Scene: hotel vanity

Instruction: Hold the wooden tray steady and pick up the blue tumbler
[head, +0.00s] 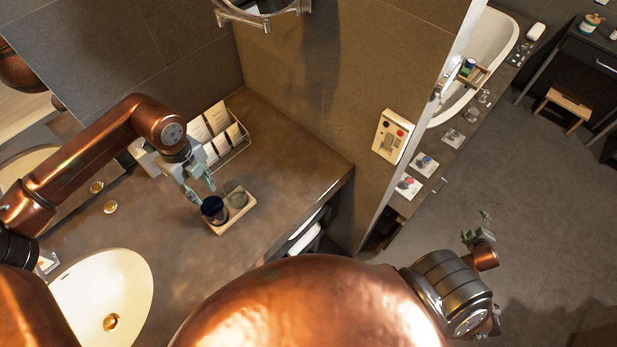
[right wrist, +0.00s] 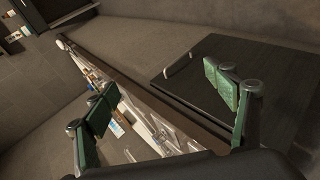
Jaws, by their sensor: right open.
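The wooden tray (head: 232,220) lies on the brown vanity counter. The dark blue tumbler (head: 213,209) stands at its left end, and a grey-green tumbler (head: 236,195) stands beside it on the tray. My left gripper (head: 205,194) is just above and behind the blue tumbler, its fingers apart with nothing visible between them. I cannot tell whether a fingertip touches the tumbler. My right gripper (head: 481,231) is far to the right, off the counter. In the right wrist view my right gripper (right wrist: 165,100) is open and empty; tray and tumblers are not visible there.
A wire rack with white cards (head: 222,135) stands behind the tray by the wall. A white basin (head: 100,300) is at the lower left. The counter's right edge is near the tray. A wall panel (head: 392,136) is on the partition.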

